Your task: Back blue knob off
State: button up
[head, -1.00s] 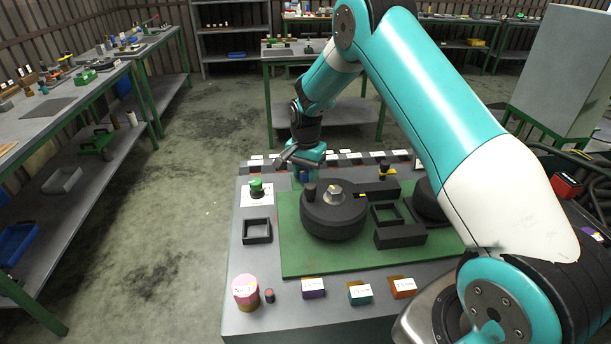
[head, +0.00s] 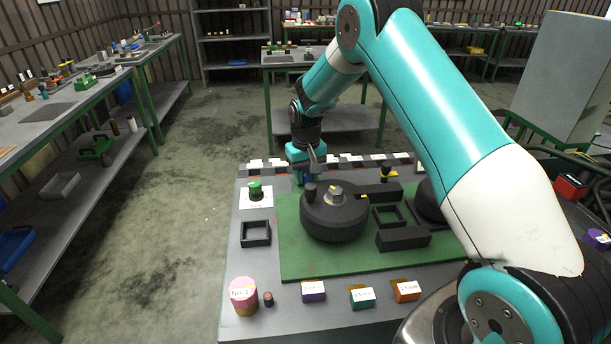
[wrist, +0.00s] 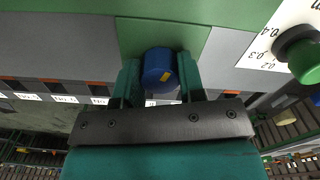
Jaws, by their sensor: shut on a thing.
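The blue knob (wrist: 158,66), a short cylinder with a small yellow mark, sits between the two teal fingers of my gripper (wrist: 159,80) in the wrist view. The fingers are shut on its sides. Behind the knob is a green panel (wrist: 205,45). In the head view my gripper (head: 304,172) is low at the back edge of the grey table, behind the black round housing; the knob is hidden there by the gripper.
A green knob (head: 255,190) on a white scale card stands left of my gripper. The black round housing (head: 333,222) and black blocks sit on the green board (head: 300,268) in front. A row of labelled bins (head: 350,162) runs along the back edge.

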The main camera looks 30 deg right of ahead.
aim_at(306, 172)
jog(key=shift+n, duration=0.8)
jog(key=shift+w, duration=0.1)
jog(key=o, duration=0.9)
jog(key=shift+r, duration=0.15)
notch_tip(306, 172, up, 17)
jog(key=b, duration=0.2)
jog(key=shift+r+b, duration=0.1)
jog(key=shift+b, duration=0.3)
